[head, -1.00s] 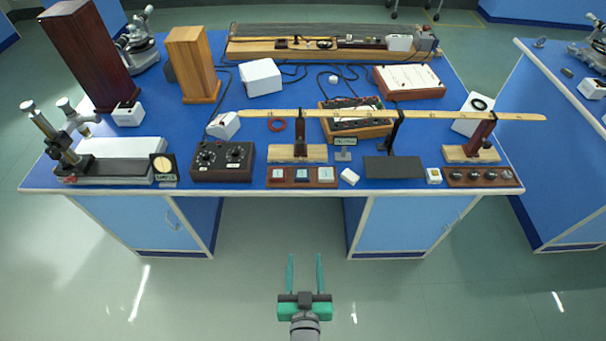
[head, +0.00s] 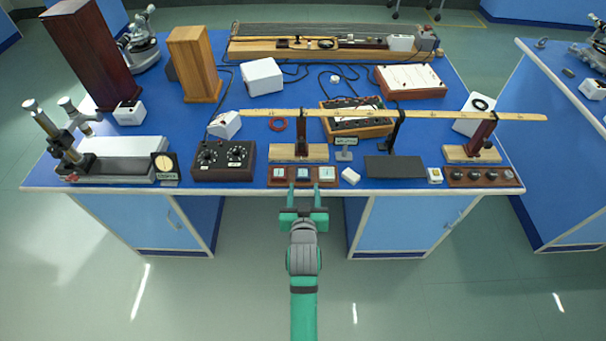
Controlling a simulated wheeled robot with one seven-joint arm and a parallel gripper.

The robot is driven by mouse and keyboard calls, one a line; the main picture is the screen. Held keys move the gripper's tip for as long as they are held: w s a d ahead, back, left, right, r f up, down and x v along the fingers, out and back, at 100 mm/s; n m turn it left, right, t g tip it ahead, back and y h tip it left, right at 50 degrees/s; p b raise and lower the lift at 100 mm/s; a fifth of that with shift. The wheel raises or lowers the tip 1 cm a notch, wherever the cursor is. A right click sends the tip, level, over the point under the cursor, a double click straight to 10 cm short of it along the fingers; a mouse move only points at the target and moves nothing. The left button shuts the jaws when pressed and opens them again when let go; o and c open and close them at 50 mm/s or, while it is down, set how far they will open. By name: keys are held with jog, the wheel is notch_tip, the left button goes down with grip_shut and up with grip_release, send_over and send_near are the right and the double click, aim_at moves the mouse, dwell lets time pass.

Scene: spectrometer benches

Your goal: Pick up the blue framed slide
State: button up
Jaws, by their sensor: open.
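The middle slide (head: 303,173) looks blue-framed; the left slide (head: 279,172) and right slide (head: 327,173) look pale green or white. They are too small to tell details. My gripper (head: 304,186) is open, its two green fingers pointing at the holder. The fingertips overlap the holder's front edge in the picture, one on each side of the middle slide. I cannot tell their height or whether they touch.
A wooden block with a post (head: 300,152) stands right behind the holder, under a long wooden rule (head: 430,115). A dark dial box (head: 224,161) is on the left.

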aim_at(303, 174)
jog(key=shift+x, duration=3.3)
jog(key=shift+a+r, duration=0.15)
jog(key=shift+c, duration=0.2)
jog(key=c, duration=0.8)
